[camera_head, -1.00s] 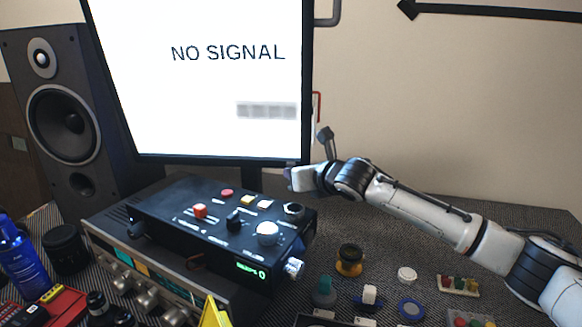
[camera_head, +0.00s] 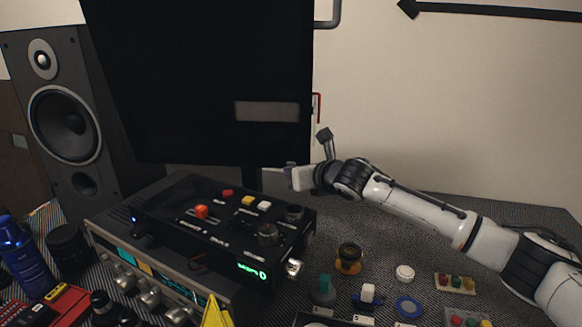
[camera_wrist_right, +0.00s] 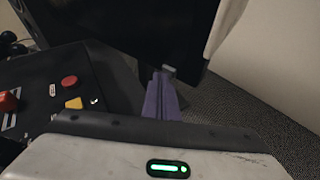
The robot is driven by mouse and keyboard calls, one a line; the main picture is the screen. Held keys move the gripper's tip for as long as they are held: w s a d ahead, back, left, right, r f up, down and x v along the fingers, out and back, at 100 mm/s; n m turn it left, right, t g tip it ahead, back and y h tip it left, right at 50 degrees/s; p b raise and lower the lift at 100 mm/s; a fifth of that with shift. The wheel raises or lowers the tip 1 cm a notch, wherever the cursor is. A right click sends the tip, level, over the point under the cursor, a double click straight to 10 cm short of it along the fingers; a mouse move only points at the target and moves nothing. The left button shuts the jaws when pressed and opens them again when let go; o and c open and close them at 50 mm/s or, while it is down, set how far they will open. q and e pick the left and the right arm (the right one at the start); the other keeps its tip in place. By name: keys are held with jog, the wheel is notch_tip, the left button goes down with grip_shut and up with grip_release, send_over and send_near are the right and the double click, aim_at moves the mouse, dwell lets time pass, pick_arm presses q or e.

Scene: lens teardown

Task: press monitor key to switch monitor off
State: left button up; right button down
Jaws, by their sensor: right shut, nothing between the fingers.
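The monitor (camera_head: 200,85) stands behind the black control box, and its screen is dark. Its lower edge also shows in the right wrist view (camera_wrist_right: 120,25). A small grey key (camera_wrist_right: 169,69) sits at the monitor's lower corner in the right wrist view. My right gripper (camera_head: 289,175) is shut and empty just below the monitor's lower right corner. In the right wrist view its purple fingers (camera_wrist_right: 162,97) are together, with their tips at or very near the key; I cannot tell whether they touch. My left gripper is out of view.
A black control box (camera_head: 180,227) with coloured buttons stands on a silver unit, left of my right gripper. A speaker (camera_head: 68,120) stands at the left.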

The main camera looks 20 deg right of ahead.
jog(key=shift+s+a+p, duration=0.15)
jog(key=shift+s+p, duration=0.25)
jog(key=shift+p, duration=0.05)
jog(key=shift+s+a+f+p, duration=0.2)
jog(key=shift+s+a+p, duration=0.2)
jog(key=shift+s, duration=0.5)
jog(key=shift+s+a+f+p, duration=0.2)
jog(key=shift+s+a+p, duration=0.25)
jog(key=shift+s, duration=0.45)
jog(key=shift+s+a+f+p, duration=0.2)
jog(key=shift+s+a+p, duration=0.2)
jog(key=shift+s, duration=0.5)
